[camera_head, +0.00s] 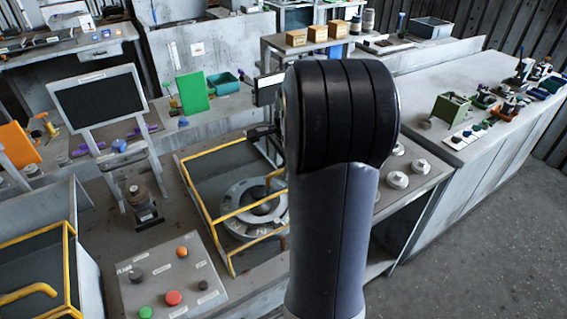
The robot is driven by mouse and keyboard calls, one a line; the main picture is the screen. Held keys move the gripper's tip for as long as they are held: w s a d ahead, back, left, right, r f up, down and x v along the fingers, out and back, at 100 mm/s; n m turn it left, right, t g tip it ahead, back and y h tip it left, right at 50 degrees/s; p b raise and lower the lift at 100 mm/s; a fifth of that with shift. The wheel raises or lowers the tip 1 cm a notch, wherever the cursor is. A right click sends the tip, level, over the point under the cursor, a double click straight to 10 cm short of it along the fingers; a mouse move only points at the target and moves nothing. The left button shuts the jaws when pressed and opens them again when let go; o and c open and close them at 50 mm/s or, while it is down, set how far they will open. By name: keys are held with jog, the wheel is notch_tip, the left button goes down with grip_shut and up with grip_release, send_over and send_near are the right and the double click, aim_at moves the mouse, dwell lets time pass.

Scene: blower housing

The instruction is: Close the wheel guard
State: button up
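A yellow-railed frame (199,202), which looks like the wheel guard, stands around a grey bay left of my arm. Its rails cross in front of a round grey ring with a dark centre (262,208), which looks like the blower wheel. My arm covers the right side of this bay, so I cannot tell how far the guard is open or shut. A dark part juts out at the left edge of my arm above the bay; I cannot tell whether it belongs to my gripper. The fingertips are hidden behind the arm.
A button panel (172,281) with red, green and orange buttons stands in front of the bay. A monitor (98,97) and a small dark motor-like part (143,203) stand to the left. Another yellow-railed bin (36,238) is at far left. A long bench (440,75) with small parts runs right.

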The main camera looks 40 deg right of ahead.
grip_shut()
dwell(0.4)
